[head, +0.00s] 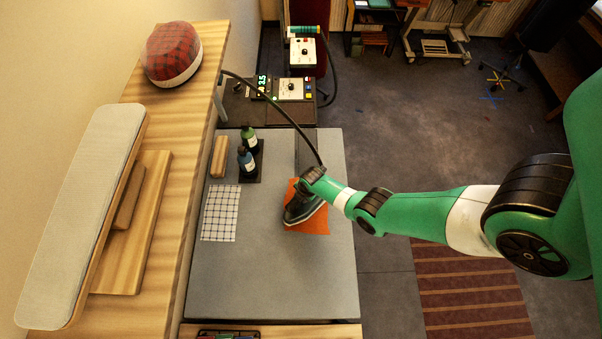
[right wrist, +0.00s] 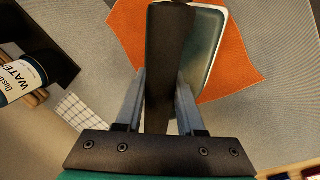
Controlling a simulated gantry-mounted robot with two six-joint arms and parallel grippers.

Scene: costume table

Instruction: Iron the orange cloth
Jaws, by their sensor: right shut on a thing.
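The orange cloth (head: 316,219) lies flat on the grey table (head: 270,285). An iron (head: 303,208) with a dark body and pale soleplate rests on or just above the cloth; I cannot tell if they touch. My right gripper (head: 318,186) is shut on the iron's black handle. In the right wrist view the gripper (right wrist: 160,95) has a finger on each side of the handle, the iron (right wrist: 215,50) covers part of the cloth, and the orange cloth (right wrist: 240,85) shows around it. My left gripper is not in view.
A checked cloth (head: 220,212) lies left of the orange cloth. A black cord (head: 285,115) runs from the iron to the back. An ironing board (head: 85,210) stands at the left.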

